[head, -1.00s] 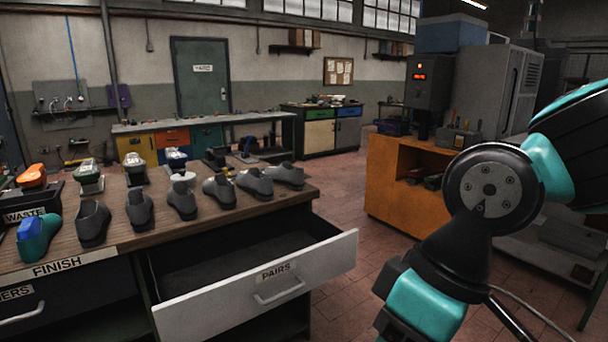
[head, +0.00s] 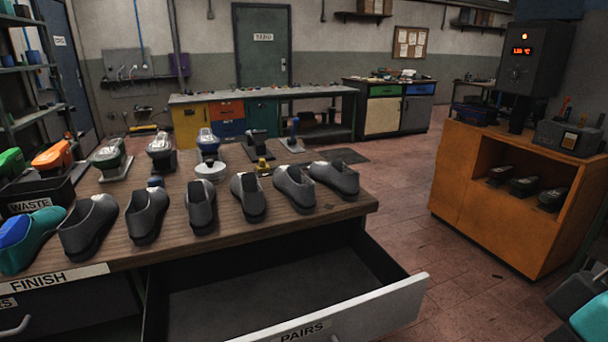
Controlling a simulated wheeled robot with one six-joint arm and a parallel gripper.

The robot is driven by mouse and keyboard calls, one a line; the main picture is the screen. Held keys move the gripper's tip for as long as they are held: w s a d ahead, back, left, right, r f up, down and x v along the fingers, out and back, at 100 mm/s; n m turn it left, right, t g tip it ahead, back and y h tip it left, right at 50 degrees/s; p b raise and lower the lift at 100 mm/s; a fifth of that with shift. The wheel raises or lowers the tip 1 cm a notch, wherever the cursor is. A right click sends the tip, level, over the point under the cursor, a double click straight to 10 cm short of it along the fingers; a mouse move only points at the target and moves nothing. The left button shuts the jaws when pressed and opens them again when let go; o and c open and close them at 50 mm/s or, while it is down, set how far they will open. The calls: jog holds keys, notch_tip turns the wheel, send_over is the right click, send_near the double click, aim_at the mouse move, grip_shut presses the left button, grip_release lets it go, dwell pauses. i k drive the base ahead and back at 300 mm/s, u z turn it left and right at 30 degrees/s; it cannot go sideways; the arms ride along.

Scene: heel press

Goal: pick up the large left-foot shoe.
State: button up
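Several dark grey shoes stand in a row on the wooden bench, toes toward the front: from the left, a larger-looking shoe (head: 88,228), then a second shoe (head: 147,216), a third shoe (head: 201,208), a fourth shoe (head: 249,198), a fifth shoe (head: 295,188) and the rightmost shoe (head: 335,178). I cannot tell for sure which is the large left-foot one. A teal shoe (head: 38,245) with a blue piece in it stands at the far left. Part of my arm shows at the lower right corner; my gripper is not in view.
An open, empty drawer (head: 345,318) labelled PAIRS juts out below the bench top (head: 130,252). A WASTE bin (head: 38,200) and several clamped pieces stand behind the shoes. An orange cabinet (head: 460,190) with a machine stands at the right. Open floor lies between.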

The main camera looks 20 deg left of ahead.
aim_at(294, 178)
jog(key=u, duration=0.3)
jog(key=i, duration=0.75)
jog(key=u, duration=1.05)
jog(key=i, duration=0.45)
jog(key=u, duration=0.35)
